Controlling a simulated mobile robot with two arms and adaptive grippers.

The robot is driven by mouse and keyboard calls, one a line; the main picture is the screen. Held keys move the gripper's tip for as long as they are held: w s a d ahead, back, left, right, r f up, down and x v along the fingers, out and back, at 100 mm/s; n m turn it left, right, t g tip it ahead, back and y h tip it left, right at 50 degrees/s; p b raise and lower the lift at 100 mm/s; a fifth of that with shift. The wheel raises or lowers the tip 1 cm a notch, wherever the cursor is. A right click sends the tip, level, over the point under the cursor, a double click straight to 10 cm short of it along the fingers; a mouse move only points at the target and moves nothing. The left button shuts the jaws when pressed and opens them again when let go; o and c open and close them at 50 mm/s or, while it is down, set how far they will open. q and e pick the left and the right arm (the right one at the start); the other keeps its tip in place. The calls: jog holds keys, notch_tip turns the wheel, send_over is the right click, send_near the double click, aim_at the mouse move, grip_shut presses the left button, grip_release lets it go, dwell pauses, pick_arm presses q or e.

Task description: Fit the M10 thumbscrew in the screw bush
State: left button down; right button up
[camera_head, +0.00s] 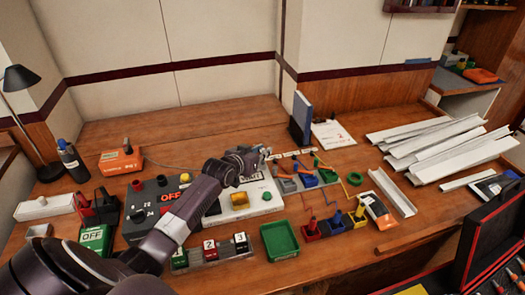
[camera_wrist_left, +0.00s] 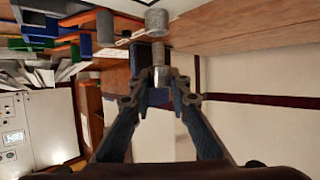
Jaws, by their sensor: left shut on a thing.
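My left gripper (camera_head: 262,155) is above the back middle of the workbench, beyond the white panel box. In the left wrist view its fingertips (camera_wrist_left: 161,78) are shut on a small grey metal cylindrical piece (camera_wrist_left: 158,54), which looks like the thumbscrew. A wider grey cylinder (camera_wrist_left: 157,22) shows just past the held piece, in line with it. It may be the screw bush; I cannot tell whether the two touch. Another grey cylindrical piece (camera_wrist_left: 105,27) is beside it. In the head view the gripper hides the held piece. My right gripper is not in view.
Grey, blue and green blocks (camera_head: 328,176) with small posts stand right of the gripper. A green tray (camera_head: 280,240) lies in front. A dark blue upright board (camera_head: 301,118) stands behind. White channels (camera_head: 430,140) fill the right side. The back left bench is clear.

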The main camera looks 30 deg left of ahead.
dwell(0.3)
pick_arm(q)
jog(key=shift+f+b, duration=0.75)
jog(key=shift+f, duration=0.85)
jog(key=c, duration=1.7)
grip_release()
jog(key=shift+c, duration=0.2)
jog(key=v, duration=1.2)
jog(key=shift+r, duration=0.1)
